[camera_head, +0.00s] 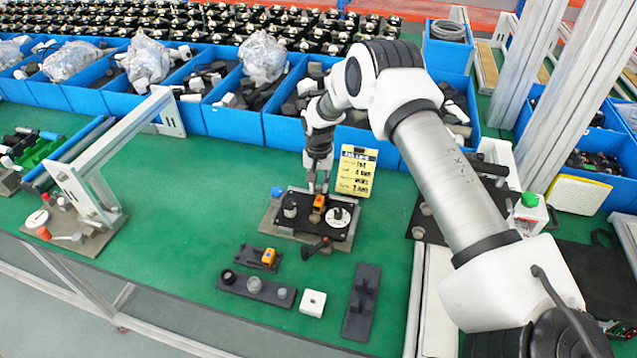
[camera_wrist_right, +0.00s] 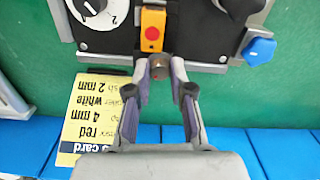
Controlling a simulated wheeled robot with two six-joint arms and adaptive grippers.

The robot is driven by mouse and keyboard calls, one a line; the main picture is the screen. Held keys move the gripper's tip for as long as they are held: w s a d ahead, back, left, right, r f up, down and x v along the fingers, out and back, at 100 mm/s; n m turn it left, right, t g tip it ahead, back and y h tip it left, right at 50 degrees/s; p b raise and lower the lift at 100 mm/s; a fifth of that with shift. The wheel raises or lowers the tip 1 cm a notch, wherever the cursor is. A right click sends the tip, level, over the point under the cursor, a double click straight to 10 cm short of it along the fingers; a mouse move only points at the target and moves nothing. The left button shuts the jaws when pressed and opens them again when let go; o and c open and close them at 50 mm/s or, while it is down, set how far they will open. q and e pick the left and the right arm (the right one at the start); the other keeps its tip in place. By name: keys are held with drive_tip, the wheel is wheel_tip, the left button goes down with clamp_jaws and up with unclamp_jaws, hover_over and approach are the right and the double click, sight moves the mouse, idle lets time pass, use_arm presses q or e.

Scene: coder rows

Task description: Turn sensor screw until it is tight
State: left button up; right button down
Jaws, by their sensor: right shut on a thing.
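The orange sensor (camera_head: 319,201) stands on the black-topped fixture (camera_head: 283,226) in the middle of the green table. In the right wrist view the sensor (camera_wrist_right: 152,30) shows a red round spot. My right gripper (camera_head: 318,188) reaches down to the sensor from the back. In the wrist view its fingertips (camera_wrist_right: 160,68) are closed around a small brownish screw head (camera_wrist_right: 158,75) at the sensor's end. The fingers hide part of the screw, and its tightness cannot be told. My left gripper is not in view.
A white dial (camera_head: 338,216) and a grey knob (camera_head: 290,210) flank the sensor. A yellow job card (camera_head: 356,172) stands behind. Loose parts lie in front: a black rail (camera_head: 236,284), a white block (camera_head: 313,302) and a black bracket (camera_head: 362,300). Blue bins (camera_head: 234,124) line the back.

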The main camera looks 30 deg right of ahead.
drive_tip(key=shift+r+m+p, duration=0.1)
drive_tip(key=shift+m+p, duration=0.2)
drive_tip(key=m+p, duration=0.3)
drive_tip(key=m, duration=0.3)
drive_tip(key=shift+r, duration=0.1)
drive_tip(key=shift+m+p, duration=0.3)
drive_tip(key=shift+m, duration=0.9)
drive_tip(key=c, duration=1.2)
unclamp_jaws()
drive_tip(key=shift+f, duration=0.3)
drive_tip(key=shift+o, duration=0.2)
drive_tip(key=shift+r, duration=0.1)
wheel_tip(320, 180, up, 5)
drive_tip(key=p, duration=0.3)
